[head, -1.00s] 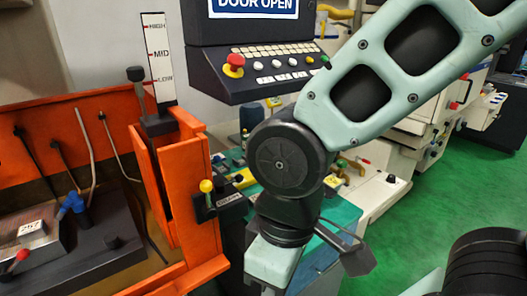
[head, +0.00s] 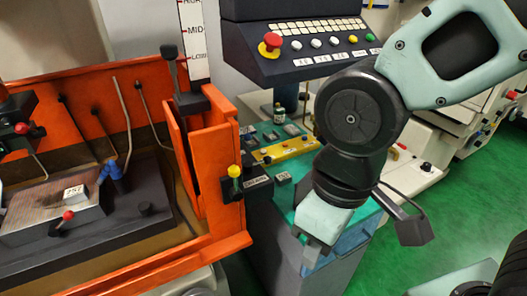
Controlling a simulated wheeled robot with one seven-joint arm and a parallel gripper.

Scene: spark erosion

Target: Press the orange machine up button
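My gripper (head: 310,258) points down at the end of my arm, right of the orange tank and in front of a teal-topped bench. It seems to touch nothing, and its fingers are too unclear to tell open from shut.
A dark control panel (head: 290,62) behind carries a red mushroom button (head: 270,44) and a row of white, yellow and green buttons. The teal bench (head: 300,143) with small parts stands below it. Green floor (head: 455,215) is clear at the right.

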